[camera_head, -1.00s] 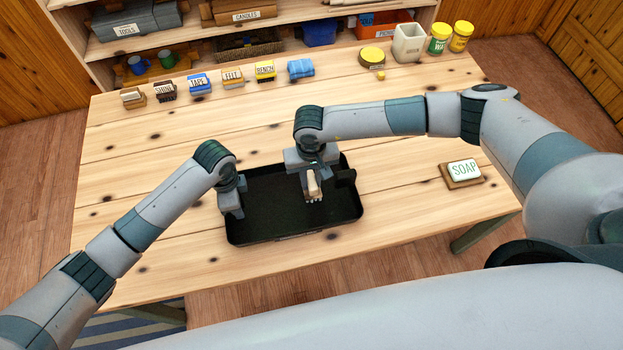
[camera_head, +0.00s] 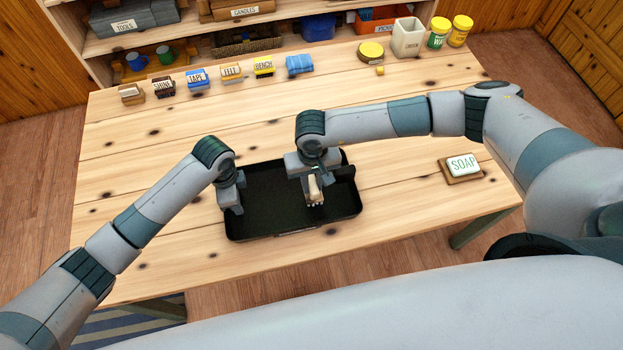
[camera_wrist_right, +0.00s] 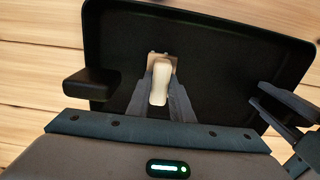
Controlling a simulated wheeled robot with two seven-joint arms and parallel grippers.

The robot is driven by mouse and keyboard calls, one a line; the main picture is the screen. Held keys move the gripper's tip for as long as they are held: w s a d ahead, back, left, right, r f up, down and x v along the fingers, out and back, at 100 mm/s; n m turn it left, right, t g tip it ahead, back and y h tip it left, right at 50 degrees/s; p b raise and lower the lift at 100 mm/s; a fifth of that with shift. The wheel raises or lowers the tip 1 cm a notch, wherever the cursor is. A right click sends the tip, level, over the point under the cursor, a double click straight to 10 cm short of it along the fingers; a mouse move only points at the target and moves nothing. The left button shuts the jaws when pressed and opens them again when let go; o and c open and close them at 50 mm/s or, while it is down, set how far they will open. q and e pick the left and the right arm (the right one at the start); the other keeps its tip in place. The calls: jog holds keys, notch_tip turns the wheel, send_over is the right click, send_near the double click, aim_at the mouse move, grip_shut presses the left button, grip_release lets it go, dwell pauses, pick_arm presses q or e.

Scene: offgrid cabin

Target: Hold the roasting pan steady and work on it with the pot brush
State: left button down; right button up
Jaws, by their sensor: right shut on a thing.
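The black roasting pan (camera_head: 270,222) lies flat on the wooden table. My left gripper (camera_head: 236,205) is at the pan's left edge; its fingers also show at the right of the right wrist view (camera_wrist_right: 285,105). I cannot tell whether they grip the rim. My right gripper (camera_head: 314,185) is over the right part of the pan, shut on the pot brush (camera_head: 315,188). In the right wrist view the brush's pale handle (camera_wrist_right: 160,82) sits between the fingertips. Its bristles point down toward the pan floor; contact is hard to make out.
A soap bar (camera_head: 463,164) on a wooden dish lies to the right. The table left of the pan is clear.

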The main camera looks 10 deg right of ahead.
pick_arm(q)
jog(key=shift+a, duration=0.15)
pick_arm(e)
jog(key=shift+s, duration=0.1)
jog(key=shift+s+f, duration=0.25)
jog(key=shift+s, duration=0.35)
jog(key=shift+s+a, duration=0.1)
jog(key=shift+r, duration=0.1)
jog(key=shift+w+r, duration=0.15)
jog(key=shift+w, duration=0.7)
jog(key=shift+w, duration=0.1)
pick_arm(q)
jog(key=shift+s, duration=0.1)
pick_arm(e)
jog(key=shift+w, duration=0.55)
